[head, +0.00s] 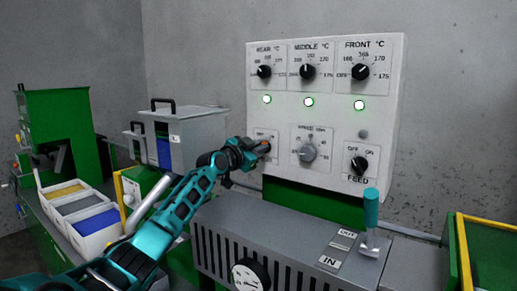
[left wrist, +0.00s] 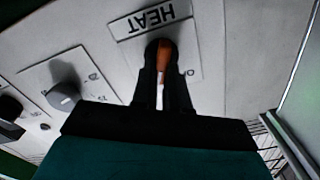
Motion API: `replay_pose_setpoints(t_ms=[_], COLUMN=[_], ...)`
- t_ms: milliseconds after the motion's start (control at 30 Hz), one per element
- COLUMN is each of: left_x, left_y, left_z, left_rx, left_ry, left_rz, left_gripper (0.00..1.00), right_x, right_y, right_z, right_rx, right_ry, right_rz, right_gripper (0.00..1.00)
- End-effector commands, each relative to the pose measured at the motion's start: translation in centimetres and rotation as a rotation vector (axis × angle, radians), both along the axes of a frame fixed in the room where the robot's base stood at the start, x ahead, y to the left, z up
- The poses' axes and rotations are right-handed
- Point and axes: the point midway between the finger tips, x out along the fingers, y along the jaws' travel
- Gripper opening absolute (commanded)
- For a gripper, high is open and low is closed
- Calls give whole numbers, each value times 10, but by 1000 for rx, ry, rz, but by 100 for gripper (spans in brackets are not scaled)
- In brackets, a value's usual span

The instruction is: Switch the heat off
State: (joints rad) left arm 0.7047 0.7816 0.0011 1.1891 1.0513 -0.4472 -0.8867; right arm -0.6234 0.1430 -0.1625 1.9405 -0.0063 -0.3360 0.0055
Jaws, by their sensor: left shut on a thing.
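The HEAT switch shows in the left wrist view with an orange handle (left wrist: 166,52) on a white plate under an upside-down HEAT label (left wrist: 153,18). My left gripper (left wrist: 163,75) is shut on this handle. In the head view my left gripper (head: 262,147) is at the lower left of the white control panel (head: 385,115) and covers most of the switch. Which way the handle is turned is hard to tell. My right gripper is not in view.
Right of my left gripper are a grey speed knob (head: 307,152) and a black FEED switch (head: 359,164). Below stands a grey machine housing with a teal-handled lever (head: 371,210). Bins of yellow, grey and blue material (head: 95,222) are at the left.

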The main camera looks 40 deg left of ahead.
Motion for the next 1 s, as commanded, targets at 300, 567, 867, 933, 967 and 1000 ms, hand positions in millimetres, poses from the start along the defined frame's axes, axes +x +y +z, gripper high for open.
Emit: replay_pose_setpoints(t_ms=[300, 567, 867, 933, 967, 1000], left_x=[0, 0, -1, 0, 0, -1], left_y=[1, 4, 6, 7, 7, 7], left_z=[1, 1, 2, 2, 2, 2], left_rx=[-184, -425, -701, -757, -781, -810], left_ry=[-20, -46, -78, -84, -87, -90], left_rz=[-1, 0, 0, -1, -1, -1], left_gripper=[0, 0, 0, 0, 0, 0], right_x=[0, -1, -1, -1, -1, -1], right_y=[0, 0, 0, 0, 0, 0], right_z=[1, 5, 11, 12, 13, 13], right_rx=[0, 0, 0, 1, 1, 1], right_ry=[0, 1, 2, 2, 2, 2], right_rz=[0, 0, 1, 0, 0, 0], right_gripper=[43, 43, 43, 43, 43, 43])
